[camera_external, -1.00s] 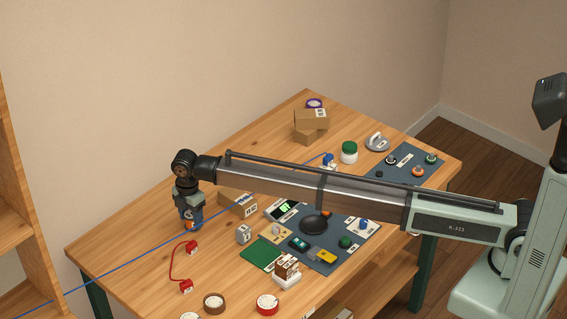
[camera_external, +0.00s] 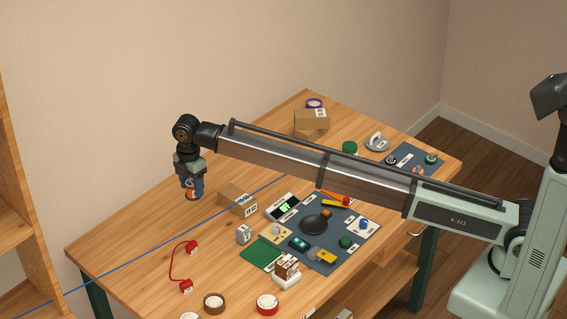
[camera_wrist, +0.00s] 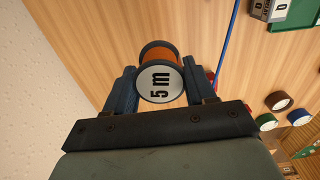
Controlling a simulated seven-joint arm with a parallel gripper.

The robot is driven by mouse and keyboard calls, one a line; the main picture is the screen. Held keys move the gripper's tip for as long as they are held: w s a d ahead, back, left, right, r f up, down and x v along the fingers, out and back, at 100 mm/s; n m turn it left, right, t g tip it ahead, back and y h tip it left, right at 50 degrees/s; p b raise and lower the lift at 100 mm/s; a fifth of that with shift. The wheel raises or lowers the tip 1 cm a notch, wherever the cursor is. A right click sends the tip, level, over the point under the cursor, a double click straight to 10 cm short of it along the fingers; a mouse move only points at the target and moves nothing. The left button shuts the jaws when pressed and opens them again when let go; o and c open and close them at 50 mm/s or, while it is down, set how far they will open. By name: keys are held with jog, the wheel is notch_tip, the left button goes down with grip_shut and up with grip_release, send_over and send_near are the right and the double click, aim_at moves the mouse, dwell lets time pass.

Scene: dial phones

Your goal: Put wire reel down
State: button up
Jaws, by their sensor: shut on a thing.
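The wire reel is a small spool of orange wire with a white end disc marked "5 m". In the wrist view the reel (camera_wrist: 160,82) sits between the two blue fingers of my gripper (camera_wrist: 161,88), which is shut on it. In the external view my gripper (camera_external: 191,194) points down at the left part of the wooden table (camera_external: 140,250), and the reel (camera_external: 192,196) shows only as a bit of orange at its tips. The reel appears to be held above the tabletop.
A cardboard box (camera_external: 238,200) lies right of my gripper. A red cable (camera_external: 172,262) lies in front. A dark mat (camera_external: 327,262) bears several parts. A blue line (camera_external: 130,264) crosses the table. Coloured rolls lie near the front edge. Bare wood surrounds the spot below my gripper.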

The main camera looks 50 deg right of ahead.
jog(key=w+d+m, duration=0.1)
jog(key=w+d, duration=0.2)
jog(key=d, duration=1.1)
jog(key=w+d+m, duration=0.2)
jog(key=w+d, duration=0.2)
jog(key=d, duration=1.1)
jog(key=w+d+m, duration=0.1)
jog(key=w+d, duration=0.2)
jog(key=d, duration=1.1)
jog(key=shift+w+f+n, duration=0.15)
jog(key=shift+f+n, duration=1.4)
jog(key=shift+f, duration=0.9)
jog(key=shift+w+f+n, duration=0.15)
jog(key=shift+f+n, duration=1.4)
jog(key=shift+f, duration=0.9)
jog(key=shift+f, duration=0.15)
jog(key=o, duration=1.1)
notch_tip(320, 180, up, 12)
